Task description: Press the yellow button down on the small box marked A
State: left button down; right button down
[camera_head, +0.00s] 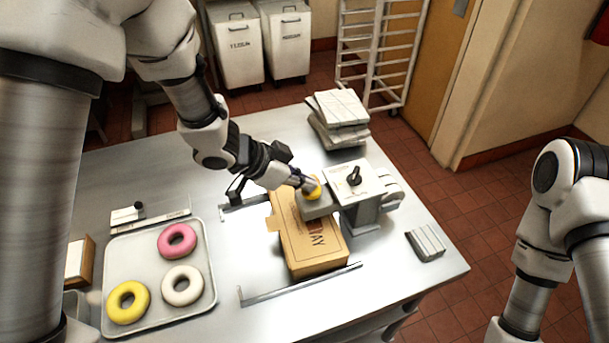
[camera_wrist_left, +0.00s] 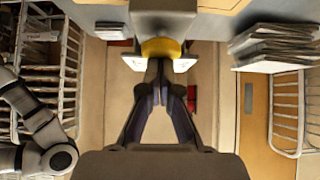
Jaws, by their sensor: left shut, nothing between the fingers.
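The yellow button (camera_head: 315,193) sits on a small grey box (camera_head: 319,209) attached to the left side of a grey machine (camera_head: 357,185) on the metal table. I cannot read a letter A on it. My left gripper (camera_head: 309,186) is shut and empty, with its fingertips at the button and partly hiding it. In the left wrist view the yellow button (camera_wrist_left: 161,46) is right at the closed fingertips (camera_wrist_left: 160,66). Whether they touch, and how far down the button is, I cannot tell. My right arm is at the right edge with its gripper out of view.
A cardboard box (camera_head: 314,248) lies below the small box, between metal rails. A tray (camera_head: 207,300) with pink, white and yellow rings is at left. Stacked flat boxes (camera_head: 340,108) stand behind the machine, and a small grey stack (camera_head: 426,242) lies at right. The front right table is clear.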

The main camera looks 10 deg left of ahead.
pick_arm(q)
jog(key=shift+s+f, duration=0.3)
jog(key=shift+f, duration=0.2)
jog(key=shift+s+f, duration=0.1)
jog(key=shift+s, duration=0.05)
dwell(0.3)
jog(key=r+p, duration=0.4)
jog(key=w+r+p, duration=0.1)
jog(key=r+p, duration=0.1)
jog(key=shift+r, duration=0.1)
jog(key=v, duration=0.9)
jog(key=shift+s+a+f, duration=0.2)
jog(key=shift+s+a, duration=0.15)
jog(key=shift+d, duration=0.1)
